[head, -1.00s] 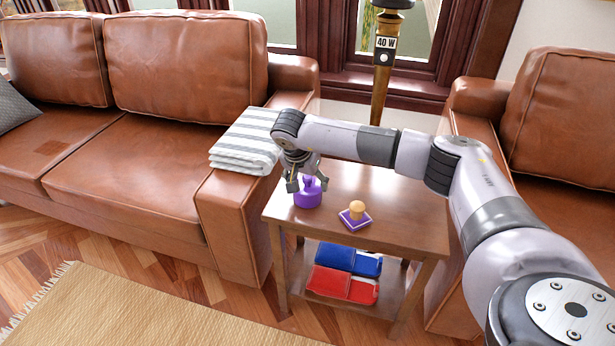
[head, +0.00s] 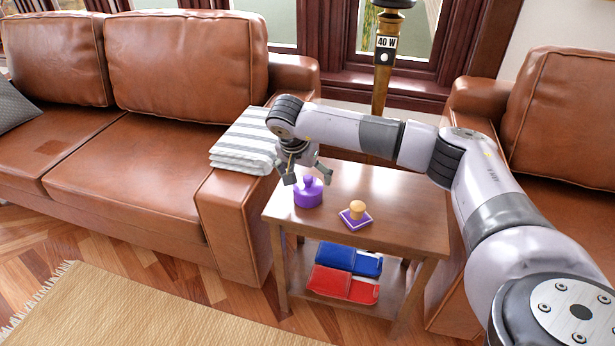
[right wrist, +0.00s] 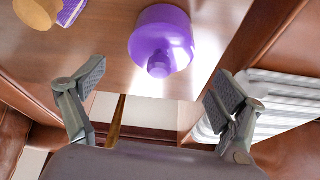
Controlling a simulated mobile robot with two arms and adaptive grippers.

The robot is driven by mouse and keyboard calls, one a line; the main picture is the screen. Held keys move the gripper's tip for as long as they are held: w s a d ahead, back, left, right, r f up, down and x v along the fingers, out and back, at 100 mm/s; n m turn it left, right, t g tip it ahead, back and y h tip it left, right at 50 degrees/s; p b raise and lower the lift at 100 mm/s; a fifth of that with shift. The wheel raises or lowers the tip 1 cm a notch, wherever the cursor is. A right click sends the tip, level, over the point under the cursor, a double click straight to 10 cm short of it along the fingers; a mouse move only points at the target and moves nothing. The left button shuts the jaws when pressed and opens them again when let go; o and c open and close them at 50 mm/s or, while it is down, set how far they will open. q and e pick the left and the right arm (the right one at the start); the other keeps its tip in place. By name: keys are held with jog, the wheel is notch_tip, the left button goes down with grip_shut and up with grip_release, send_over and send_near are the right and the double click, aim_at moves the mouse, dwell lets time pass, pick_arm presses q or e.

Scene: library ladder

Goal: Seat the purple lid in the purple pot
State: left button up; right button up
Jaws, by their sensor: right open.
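The purple pot (head: 308,196) stands upright on the side table, near its left edge. The purple lid (head: 308,182), with its round knob up, sits on the pot and looks level. How deep it sits in the rim is too small to tell. In the right wrist view the pot (right wrist: 163,24) and the lid's knob (right wrist: 159,64) show from above, beyond the fingers. My right gripper (head: 305,174) is open, its fingers spread wide and empty, just above and behind the lid. The right wrist view also shows the gripper's open fingers (right wrist: 158,86). My left gripper is not in view.
Red (head: 343,285) and blue (head: 350,259) items lie on the lower shelf. A striped cloth (head: 246,142) lies on the sofa arm. The table's right half is clear.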

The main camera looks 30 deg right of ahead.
jog(key=v, duration=0.8)
jog(key=shift+r, duration=0.25)
jog(key=shift+s+a, duration=0.1)
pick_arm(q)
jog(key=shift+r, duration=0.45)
